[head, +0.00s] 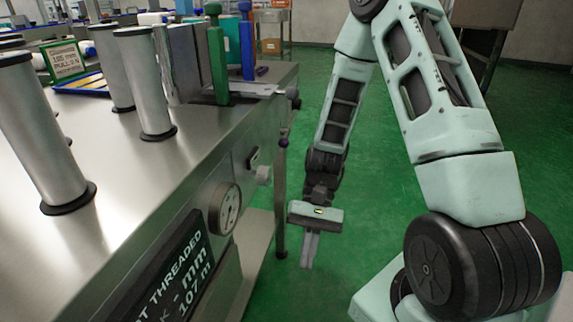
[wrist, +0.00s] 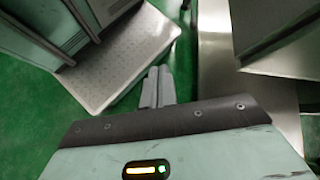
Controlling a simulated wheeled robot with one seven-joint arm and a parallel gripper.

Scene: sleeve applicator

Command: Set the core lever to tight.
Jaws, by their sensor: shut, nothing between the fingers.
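The sleeve applicator is the steel bench-like machine (head: 135,195) filling the left of the head view. I cannot make out for certain which part is the core lever. Small dark and grey fittings (head: 264,175) sit on the machine's right side, with a round dial gauge (head: 225,208) below them. My gripper (head: 309,263) is shut and empty, pointing down over the green floor, to the right of the machine's side and apart from it. In the wrist view its fingers (wrist: 158,73) are together with nothing between them.
Metal rollers (head: 145,85) stand on the machine top. A green post (head: 218,55) and a blue post (head: 246,45) rise at its far end. A dark display panel (head: 185,270) is on the near side. Open green floor (head: 400,185) lies to the right.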

